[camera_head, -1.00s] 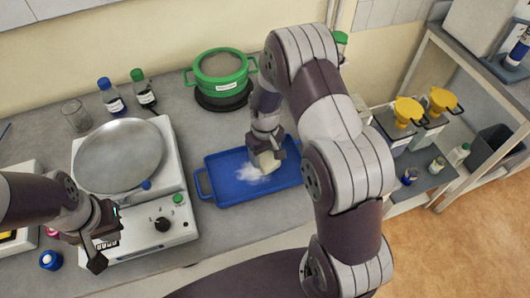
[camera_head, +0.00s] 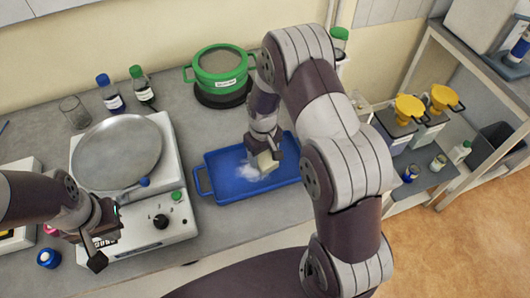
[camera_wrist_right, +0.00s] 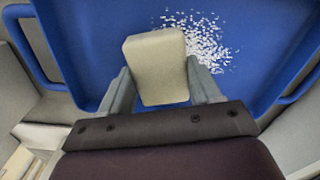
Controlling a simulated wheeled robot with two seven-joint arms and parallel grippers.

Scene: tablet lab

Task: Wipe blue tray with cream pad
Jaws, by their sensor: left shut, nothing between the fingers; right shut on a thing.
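The blue tray (camera_head: 222,190) lies on the grey bench in front of the green pot, partly hidden by my right arm. A patch of white powder (camera_head: 247,173) lies near its middle; it also shows as white specks in the right wrist view (camera_wrist_right: 207,45). My right gripper (camera_head: 266,157) is shut on the cream pad (camera_head: 266,163), held at the tray beside the powder. In the right wrist view the pad (camera_wrist_right: 157,66) sits between both fingers; whether it touches the tray is unclear. My left gripper (camera_head: 97,252) is shut and empty, at the front of the white device.
A white hotplate-like device (camera_head: 160,225) with a round metal pan (camera_head: 117,155) stands left of the tray. The green pot (camera_head: 220,70) is behind it. Two bottles (camera_head: 142,86) and a glass beaker (camera_head: 75,112) stand at the back left. A shelf with yellow funnels (camera_head: 410,108) is at the right.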

